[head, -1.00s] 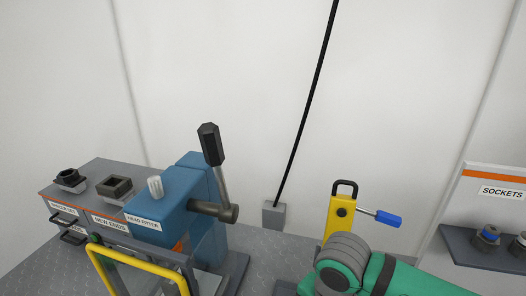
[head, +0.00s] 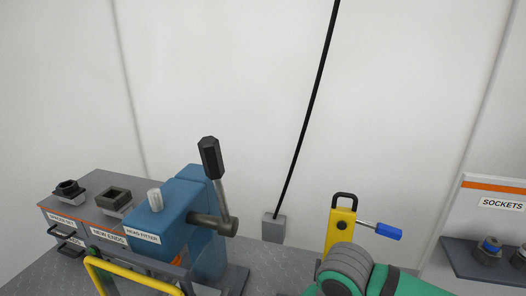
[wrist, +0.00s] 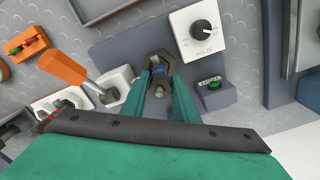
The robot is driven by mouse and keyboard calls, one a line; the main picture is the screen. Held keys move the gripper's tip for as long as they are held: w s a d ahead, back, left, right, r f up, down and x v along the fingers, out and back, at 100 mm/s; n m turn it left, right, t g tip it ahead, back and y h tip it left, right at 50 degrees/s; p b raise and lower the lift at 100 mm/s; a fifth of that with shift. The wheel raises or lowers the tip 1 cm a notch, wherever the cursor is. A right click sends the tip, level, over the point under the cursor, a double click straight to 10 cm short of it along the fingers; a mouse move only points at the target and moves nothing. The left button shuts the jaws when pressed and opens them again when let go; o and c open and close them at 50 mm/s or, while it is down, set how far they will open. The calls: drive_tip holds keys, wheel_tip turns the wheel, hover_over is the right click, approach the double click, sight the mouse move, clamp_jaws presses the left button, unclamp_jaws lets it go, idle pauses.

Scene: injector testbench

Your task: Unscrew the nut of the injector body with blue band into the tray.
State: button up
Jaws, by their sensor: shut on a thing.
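In the wrist view, my gripper (wrist: 160,88) has its two green fingers on either side of a small part with a blue band (wrist: 160,71), which looks like the injector body. The fingers are shut on it. Its grey round tip (wrist: 158,91) shows between the fingers. A dark hexagonal piece (wrist: 160,58) surrounds its far end; I cannot tell whether this is the nut or a holder. In the head view my gripper and the injector body are out of sight. I cannot make out the tray for sure.
A white dial panel (wrist: 200,36) and a green button (wrist: 213,85) stand close right of my gripper. An orange-handled lever (wrist: 66,70) stands left. In the head view are a blue head fitter (head: 170,215), a yellow post with blue-tipped lever (head: 341,226) and a sockets shelf (head: 465,262).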

drive_tip(key=shift+r, duration=2.15)
drive_tip(key=shift+s+d+r, duration=0.1)
drive_tip(key=shift+r, duration=1.1)
